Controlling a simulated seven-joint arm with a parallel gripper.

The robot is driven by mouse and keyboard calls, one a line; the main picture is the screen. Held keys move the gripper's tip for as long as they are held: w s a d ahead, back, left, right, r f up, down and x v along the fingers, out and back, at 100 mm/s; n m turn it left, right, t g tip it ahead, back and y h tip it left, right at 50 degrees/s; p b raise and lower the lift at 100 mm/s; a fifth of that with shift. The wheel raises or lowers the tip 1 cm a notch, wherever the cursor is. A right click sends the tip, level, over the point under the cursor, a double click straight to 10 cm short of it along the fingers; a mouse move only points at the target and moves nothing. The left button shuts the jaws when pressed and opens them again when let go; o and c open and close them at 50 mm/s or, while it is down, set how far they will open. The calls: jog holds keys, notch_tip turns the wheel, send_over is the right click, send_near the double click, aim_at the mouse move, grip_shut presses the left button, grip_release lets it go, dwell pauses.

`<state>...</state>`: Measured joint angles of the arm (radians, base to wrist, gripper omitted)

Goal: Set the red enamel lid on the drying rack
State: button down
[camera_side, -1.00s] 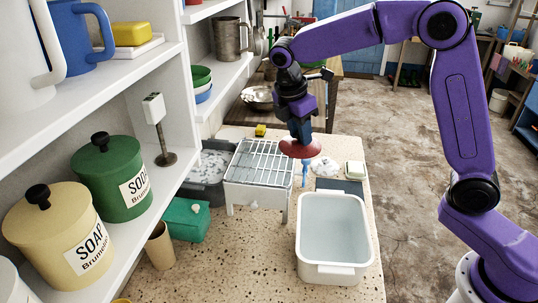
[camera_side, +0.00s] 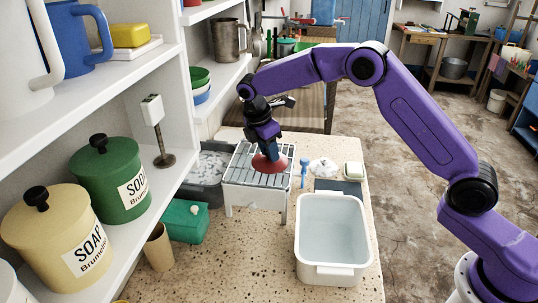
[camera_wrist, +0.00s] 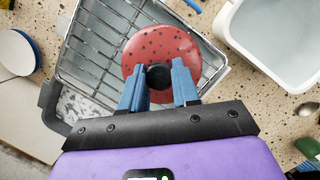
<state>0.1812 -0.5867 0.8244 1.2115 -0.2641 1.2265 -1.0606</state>
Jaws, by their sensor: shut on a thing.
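The red enamel lid (camera_side: 279,163) is at the white drying rack (camera_side: 255,182), over the right part of its bars. In the wrist view the lid (camera_wrist: 161,43) shows dark speckles and a black knob, with the rack's wires (camera_wrist: 92,45) around it. My gripper (camera_side: 270,150) points down with its blue fingers on either side of the knob; the fingers also show in the wrist view (camera_wrist: 158,72). It is shut on the lid by the knob. The lid looks about level and at or just above the bars; I cannot tell whether it touches them.
A white basin (camera_side: 334,235) stands right of the rack, with a blue upright object (camera_side: 304,170) behind it. A grey tub (camera_side: 208,165) and a green box (camera_side: 186,220) stand at the left. Shelves (camera_side: 150,90) rise close on the left.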

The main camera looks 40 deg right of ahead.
jog(key=shift+f, duration=0.9)
jog(key=shift+f, duration=0.15)
jog(key=c, duration=0.8)
grip_release()
